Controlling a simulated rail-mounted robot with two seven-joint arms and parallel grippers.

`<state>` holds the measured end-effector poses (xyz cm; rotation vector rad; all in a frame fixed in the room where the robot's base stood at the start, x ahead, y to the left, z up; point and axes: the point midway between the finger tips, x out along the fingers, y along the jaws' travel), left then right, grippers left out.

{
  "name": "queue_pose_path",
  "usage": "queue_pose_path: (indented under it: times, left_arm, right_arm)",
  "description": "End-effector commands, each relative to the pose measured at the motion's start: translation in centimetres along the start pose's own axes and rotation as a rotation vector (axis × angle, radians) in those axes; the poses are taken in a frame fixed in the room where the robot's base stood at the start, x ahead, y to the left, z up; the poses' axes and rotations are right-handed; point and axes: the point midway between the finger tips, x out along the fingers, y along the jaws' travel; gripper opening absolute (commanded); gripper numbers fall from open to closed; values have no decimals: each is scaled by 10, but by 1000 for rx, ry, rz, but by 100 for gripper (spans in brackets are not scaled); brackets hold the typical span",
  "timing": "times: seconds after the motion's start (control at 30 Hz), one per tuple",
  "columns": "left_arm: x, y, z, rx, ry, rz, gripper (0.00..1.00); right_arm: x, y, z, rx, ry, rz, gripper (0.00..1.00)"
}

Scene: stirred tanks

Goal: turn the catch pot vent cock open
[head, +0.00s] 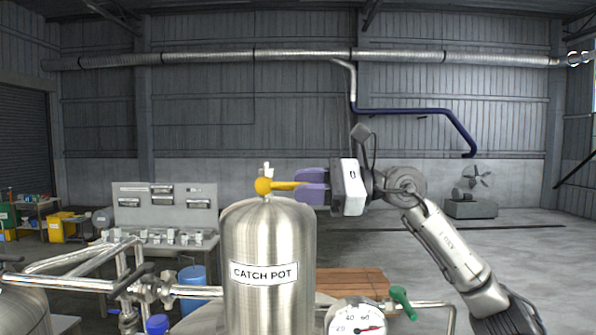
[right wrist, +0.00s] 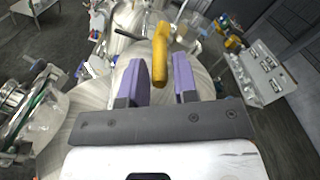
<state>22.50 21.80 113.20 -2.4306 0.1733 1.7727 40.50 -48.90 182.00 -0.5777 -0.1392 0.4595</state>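The catch pot (head: 268,232) is an upright brushed-steel vessel with a white CATCH POT label, in the middle of the head view. On its top sits the yellow vent cock (head: 264,186), whose lever points right in the head view, toward my right gripper (head: 311,187). The right gripper has purple fingers and is level with the lever. In the right wrist view the yellow lever (right wrist: 160,52) reaches in between the two spread fingertips, with gaps visible on both sides. That gripper is open. My left gripper is not in view.
A round pressure gauge (head: 356,318) and a green-handled valve (head: 402,300) stand low to the right of the pot. Steel pipes with valves (head: 150,288) run on its left. A grey bench (head: 165,215) stands behind. The air above the pot looks clear.

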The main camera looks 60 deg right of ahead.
Motion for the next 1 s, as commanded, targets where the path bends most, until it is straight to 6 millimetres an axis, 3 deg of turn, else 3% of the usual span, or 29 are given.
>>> queue_pose_path:
  times: [0.2, 0.57, 0.87, 1.0]
  left_arm:
    - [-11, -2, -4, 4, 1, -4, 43]
    - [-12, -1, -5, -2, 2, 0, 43]
    - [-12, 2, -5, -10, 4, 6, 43]
    - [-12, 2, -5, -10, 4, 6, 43]
  right_arm:
    - [14, 0, 1, 0, 2, 1, 27]
    - [16, 0, 0, -1, 0, 0, 27]
    - [16, 0, 0, -1, 0, 0, 2]
    - [16, 0, 0, 0, -1, 0, 0]
